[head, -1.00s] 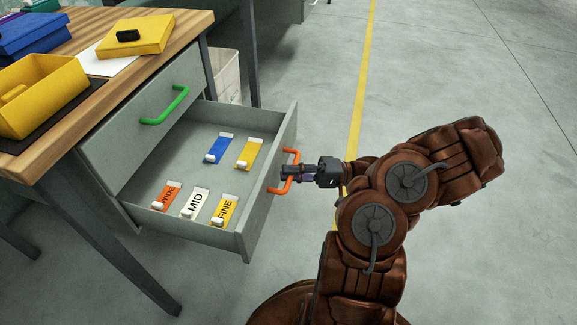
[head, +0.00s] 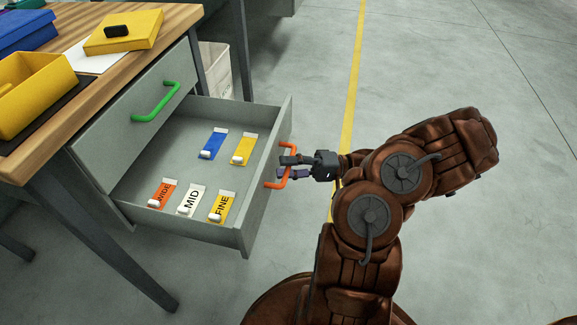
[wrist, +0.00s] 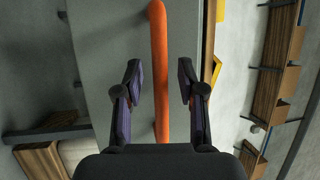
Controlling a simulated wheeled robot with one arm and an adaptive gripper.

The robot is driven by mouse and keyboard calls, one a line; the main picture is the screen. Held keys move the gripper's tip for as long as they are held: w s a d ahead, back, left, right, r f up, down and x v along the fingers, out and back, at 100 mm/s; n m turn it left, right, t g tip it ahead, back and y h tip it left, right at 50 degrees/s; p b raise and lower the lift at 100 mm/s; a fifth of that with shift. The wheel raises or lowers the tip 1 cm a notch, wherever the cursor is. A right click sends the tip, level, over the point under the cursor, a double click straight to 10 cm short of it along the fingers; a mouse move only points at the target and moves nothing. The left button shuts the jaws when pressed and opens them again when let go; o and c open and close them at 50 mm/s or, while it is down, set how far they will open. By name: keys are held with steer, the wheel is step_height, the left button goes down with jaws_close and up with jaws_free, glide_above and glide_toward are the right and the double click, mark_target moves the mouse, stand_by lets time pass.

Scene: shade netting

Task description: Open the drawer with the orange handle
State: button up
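The drawer (head: 263,200) with the orange handle (head: 286,182) is the lower one under the wooden bench top, and it stands pulled well out. Its inside shows, with several coloured tags lying in it. My gripper (head: 284,167) is at the handle on the outer face of the drawer front. In the wrist view, the orange handle (wrist: 159,60) runs between the two spread fingers, with a gap on each side. My gripper is open around the handle and does not clamp it.
A closed upper drawer with a green handle (head: 156,103) sits above the open one. The bench top (head: 172,22) holds yellow and blue boxes. A pale bin (head: 216,70) stands behind the drawer. The floor to the right is clear, with a yellow line (head: 350,105).

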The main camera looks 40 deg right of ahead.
steer(key=v, duration=1.2)
stand_by(0.3)
stand_by(0.5)
steer(key=a+r+n+g+h+p, duration=0.55)
steer(key=a+r+g+p, duration=0.8)
steer(key=a+r, duration=0.95)
steer(key=s+a+r+h+p, duration=0.5)
steer(key=s+r+h+p, duration=0.15)
steer(key=r+p, duration=0.35)
steer(key=s+d+r+t+h+p, duration=0.2)
steer(key=s+r+h+p, duration=0.3)
steer(key=s+r+p, duration=0.3)
steer(key=shift+d+r+m+t+h+p, duration=0.4)
steer(key=shift+d+r+m+p, duration=0.1)
steer(key=shift+d, duration=0.3)
